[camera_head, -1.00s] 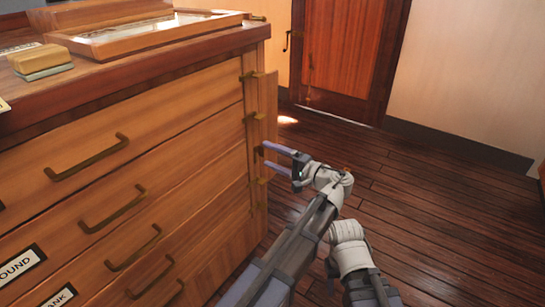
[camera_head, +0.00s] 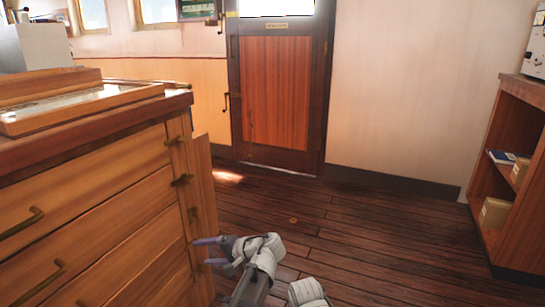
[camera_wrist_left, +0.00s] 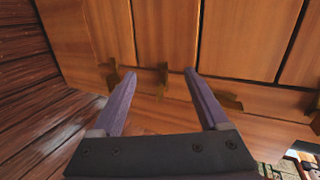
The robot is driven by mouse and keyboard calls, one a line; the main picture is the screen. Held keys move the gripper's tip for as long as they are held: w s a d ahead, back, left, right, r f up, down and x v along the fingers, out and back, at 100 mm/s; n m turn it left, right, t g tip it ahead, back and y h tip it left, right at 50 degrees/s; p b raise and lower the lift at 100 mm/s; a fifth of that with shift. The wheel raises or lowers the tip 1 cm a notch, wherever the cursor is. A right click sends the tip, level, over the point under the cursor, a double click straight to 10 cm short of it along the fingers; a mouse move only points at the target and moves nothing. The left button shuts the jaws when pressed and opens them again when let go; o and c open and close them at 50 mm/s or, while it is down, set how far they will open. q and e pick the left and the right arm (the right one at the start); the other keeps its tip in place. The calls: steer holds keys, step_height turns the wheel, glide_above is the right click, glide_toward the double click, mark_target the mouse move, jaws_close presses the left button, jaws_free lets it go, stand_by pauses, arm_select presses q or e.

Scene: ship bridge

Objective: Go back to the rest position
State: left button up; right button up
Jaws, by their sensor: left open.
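My left gripper (camera_head: 200,252) shows low in the head view, beside the right end of the wooden drawer cabinet (camera_head: 100,210). Its two purple fingers point left toward the cabinet's narrow side panel, with nothing seen between them. In the left wrist view, the fingers of my left gripper (camera_wrist_left: 160,74) are spread apart, with wooden panels and brass handles (camera_wrist_left: 228,101) beyond them. I cannot tell whether the fingertips touch the cabinet. My right gripper is not in view.
A wooden door (camera_head: 275,95) stands at the back. A shelf unit (camera_head: 520,140) with small boxes is at the right. A framed glass-topped case (camera_head: 80,105) lies on the cabinet top. The dark plank floor (camera_head: 370,230) between is clear.

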arm_select(q)
steer(key=s+d+f+n+g+h, duration=0.1)
steer(key=s+d+f+h, duration=0.2)
steer(key=s+f+h, duration=0.35)
steer(key=s+d+f+n+g+h, duration=0.2)
steer(key=s+d+f+h, duration=0.1)
steer(key=s+f+h, duration=0.35)
steer(key=s+d+r+m+y+p, duration=0.1)
steer(key=s+d+r+m+p, duration=0.4)
steer(key=d+r+p, duration=0.75)
step_height(320, 180, up, 39)
steer(key=s+n+p, duration=0.1)
steer(key=p, duration=3.8)
steer(key=shift+s+a+g, duration=0.25)
steer(key=shift+s+g, duration=0.05)
steer(key=shift+g, duration=0.1)
